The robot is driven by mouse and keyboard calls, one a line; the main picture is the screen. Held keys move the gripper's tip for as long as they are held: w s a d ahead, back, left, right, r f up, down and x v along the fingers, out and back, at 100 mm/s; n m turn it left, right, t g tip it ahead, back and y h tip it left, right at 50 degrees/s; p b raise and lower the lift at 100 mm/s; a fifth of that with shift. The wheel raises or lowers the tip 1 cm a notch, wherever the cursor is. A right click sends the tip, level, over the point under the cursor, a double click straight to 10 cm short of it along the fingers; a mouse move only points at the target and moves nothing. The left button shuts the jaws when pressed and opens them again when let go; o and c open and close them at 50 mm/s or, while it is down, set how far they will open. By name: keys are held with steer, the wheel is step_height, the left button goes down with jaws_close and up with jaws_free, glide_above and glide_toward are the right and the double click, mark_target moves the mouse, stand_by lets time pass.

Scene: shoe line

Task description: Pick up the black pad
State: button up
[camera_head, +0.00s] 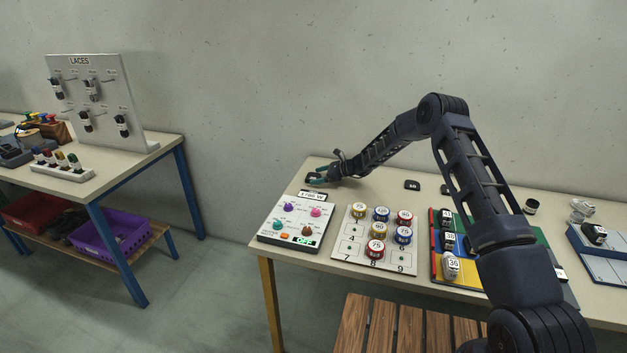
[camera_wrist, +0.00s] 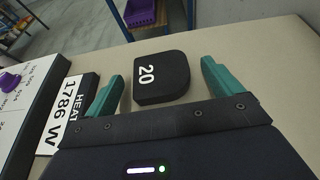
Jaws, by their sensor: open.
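The black pad (camera_wrist: 160,78) has a white "20" on it and a rounded edge. It lies flat on the table top. In the wrist view my gripper (camera_wrist: 160,85) is open, with one teal finger on each side of the pad. Gaps show between the fingers and the pad, and nothing is held. In the head view my gripper (camera_head: 318,175) is low over the far left corner of the table, and the pad (camera_head: 314,182) is mostly hidden by it.
A panel with coloured knobs (camera_head: 297,219) and its "1786 W" display (camera_wrist: 62,120) stand close to the gripper. A board with numbered round tins (camera_head: 352,244) is to the right. Another black pad (camera_head: 412,185) lies farther right along the back. The table's edge is near the pad.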

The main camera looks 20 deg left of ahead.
mark_target(317, 176)
steer(key=shift+a+f, duration=0.2)
steer(key=shift+a, duration=0.35)
steer(key=shift+c, duration=0.2)
steer(key=c, duration=1.1)
step_height(317, 176, up, 20)
steer(key=shift+d, duration=0.1)
